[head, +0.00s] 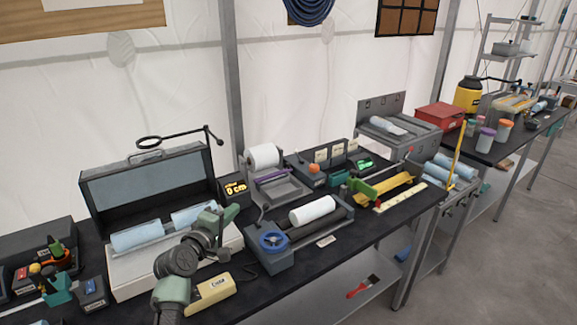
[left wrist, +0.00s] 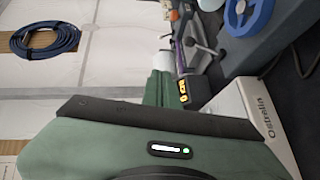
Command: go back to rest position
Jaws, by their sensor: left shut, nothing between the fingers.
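My left gripper (head: 212,218) is in the head view, over the front right part of the open dark case with blue-wrapped rolls (head: 138,236). It is shut and empty. My left arm comes up from the bottom edge and hides part of the case's white base (head: 133,281). In the left wrist view the green gripper fingers (left wrist: 158,88) point away, close to the yellow-lit display (left wrist: 184,91). Whether the gripper touches anything below cannot be told. My right gripper is in neither view.
The dark workbench (head: 345,240) is crowded. A yellow handheld device (head: 212,292) lies just right of my arm. A roller machine with a blue handwheel (head: 272,242) and a white roll holder (head: 263,158) stand further right. Grey floor (head: 480,265) is open at the right.

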